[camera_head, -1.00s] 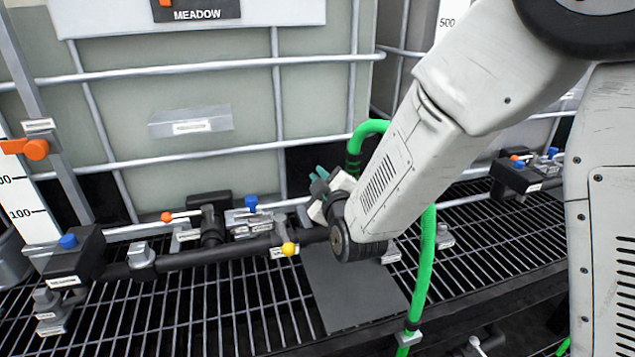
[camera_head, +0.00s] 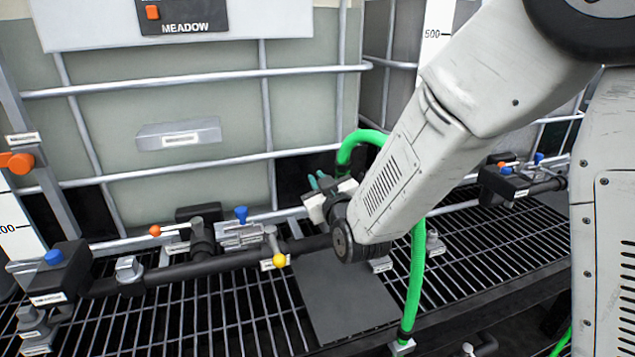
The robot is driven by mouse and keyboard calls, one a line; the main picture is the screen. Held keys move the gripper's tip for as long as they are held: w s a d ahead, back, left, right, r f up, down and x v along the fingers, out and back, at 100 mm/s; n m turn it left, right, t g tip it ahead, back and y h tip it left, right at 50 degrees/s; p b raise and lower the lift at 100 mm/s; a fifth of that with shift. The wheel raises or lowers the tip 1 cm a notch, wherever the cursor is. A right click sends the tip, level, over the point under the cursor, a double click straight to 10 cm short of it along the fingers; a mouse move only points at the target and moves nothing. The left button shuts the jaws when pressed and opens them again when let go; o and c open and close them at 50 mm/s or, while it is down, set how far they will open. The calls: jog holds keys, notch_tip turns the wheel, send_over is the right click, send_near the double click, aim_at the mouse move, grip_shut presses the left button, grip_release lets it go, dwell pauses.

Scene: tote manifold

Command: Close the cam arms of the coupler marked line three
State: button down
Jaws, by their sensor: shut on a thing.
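My gripper (camera_head: 320,190) is at the middle of the view, just past the end of my arm, with its teal fingertips close together near the green hose (camera_head: 413,275). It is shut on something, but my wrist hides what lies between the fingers. The hose rises behind my arm and bends over at the top left of it. The line three coupler and its cam arms cannot be picked out; no label reading line three is legible. A black pipe (camera_head: 220,266) runs along the grating to below my wrist.
A caged tank marked MEADOW (camera_head: 180,28) stands behind. On the pipe are a yellow knob (camera_head: 279,260), a blue-handled valve (camera_head: 241,215) and an orange-tipped lever (camera_head: 155,231). A dark plate (camera_head: 343,303) lies on the grating below my wrist.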

jog(key=shift+f, duration=0.1)
jog(key=c, duration=1.5)
grip_release()
